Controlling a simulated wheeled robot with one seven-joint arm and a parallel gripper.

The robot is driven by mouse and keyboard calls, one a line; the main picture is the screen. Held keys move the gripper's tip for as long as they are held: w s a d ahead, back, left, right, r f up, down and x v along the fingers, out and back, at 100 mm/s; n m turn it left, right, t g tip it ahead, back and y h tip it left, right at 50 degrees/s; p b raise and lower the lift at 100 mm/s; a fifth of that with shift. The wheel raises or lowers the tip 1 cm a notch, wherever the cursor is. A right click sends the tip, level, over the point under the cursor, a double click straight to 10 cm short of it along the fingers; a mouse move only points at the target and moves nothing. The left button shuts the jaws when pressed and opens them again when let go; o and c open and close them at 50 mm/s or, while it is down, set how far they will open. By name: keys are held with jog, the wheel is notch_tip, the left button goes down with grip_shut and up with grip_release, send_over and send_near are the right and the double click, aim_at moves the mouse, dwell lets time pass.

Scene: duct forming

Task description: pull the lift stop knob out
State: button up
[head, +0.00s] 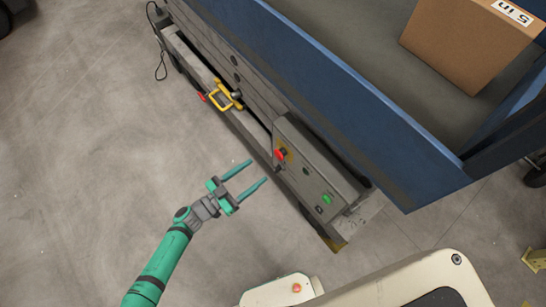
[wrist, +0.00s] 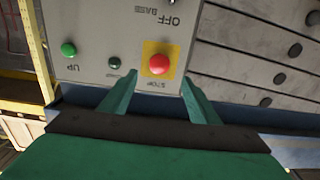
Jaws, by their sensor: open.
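The lift stop knob (head: 279,155) is a red mushroom head on a yellow plate, on the grey control box (head: 318,172) at the lift's side. In the wrist view the red knob (wrist: 159,65) is near the middle, above the word STOP. My green gripper (head: 258,173) is open and empty, its two fingers pointing toward the box. In the wrist view the fingertips (wrist: 160,80) lie left and right of the knob and a little below it in the picture. They look apart from the knob; the exact distance is hard to tell.
A green UP button (wrist: 68,49) and a dark button (wrist: 114,63) sit beside the knob. A yellow handle (head: 220,97) is further along the lift's side. A blue-sided platform (head: 350,85) overhangs the box and carries a carton (head: 470,45). The floor at left is clear.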

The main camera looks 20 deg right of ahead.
aim_at(282, 153)
jog(key=x, duration=1)
